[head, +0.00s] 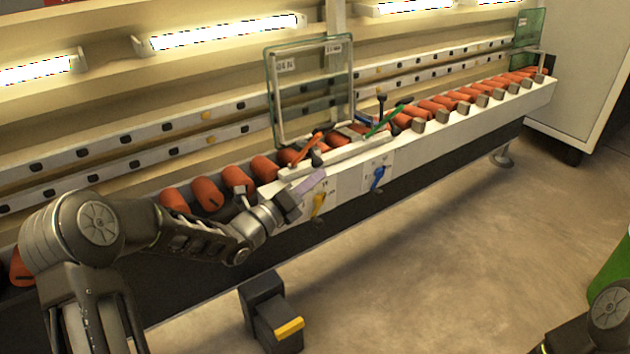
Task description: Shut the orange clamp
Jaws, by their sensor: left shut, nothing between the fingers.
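The orange clamp (307,149) sits on the white rail of the washer, left of the green clamp. Its orange lever is tilted up to the right, with a dark-tipped part beside its lower end. A gap shows between the gripper and the lever. Only a piece of my right arm shows at the bottom right corner, and its gripper is out of the picture.
A green clamp (386,121) stands to the right on the same rail. A yellow handle (318,204) and a blue handle (378,178) are on the front face. A glass pane (309,90) stands behind the clamps. Orange rollers (206,193) line the conveyor. A dark pedal box (270,315) sits on the floor.

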